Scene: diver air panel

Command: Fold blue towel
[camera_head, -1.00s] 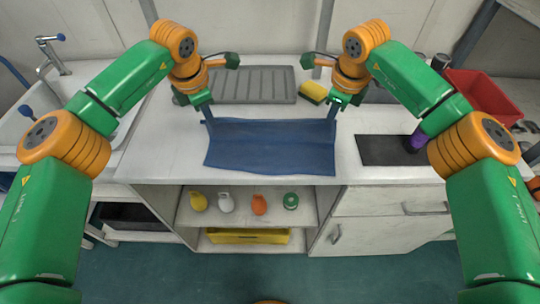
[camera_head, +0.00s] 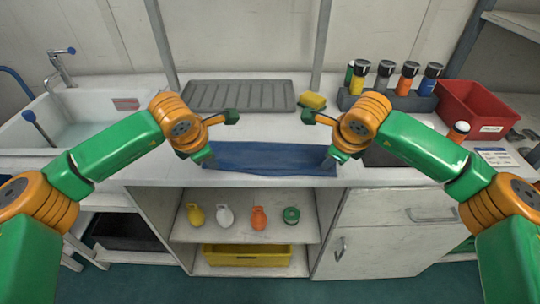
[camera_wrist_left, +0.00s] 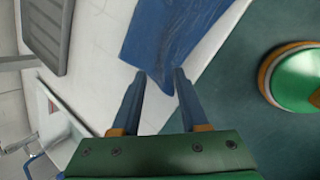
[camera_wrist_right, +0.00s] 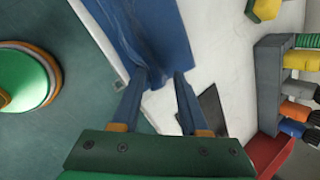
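The blue towel (camera_head: 268,158) lies on the white counter as a narrow strip along the front edge. My left gripper (camera_head: 211,164) is at its front left corner, and my right gripper (camera_head: 328,164) is at its front right corner. In the left wrist view the fingers (camera_wrist_left: 160,74) stand apart with a towel corner (camera_wrist_left: 170,40) between the tips. In the right wrist view the fingers (camera_wrist_right: 161,76) also stand apart, with a towel corner (camera_wrist_right: 165,40) between or beside the left tip. Neither pair visibly pinches the cloth.
A grey ribbed tray (camera_head: 240,96) and a yellow sponge (camera_head: 312,101) lie behind the towel. A dark mat (camera_head: 385,157) is at right, partly hidden by my arm. A bottle rack (camera_head: 390,103) and red bin (camera_head: 480,110) stand back right; the sink (camera_head: 85,115) is left.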

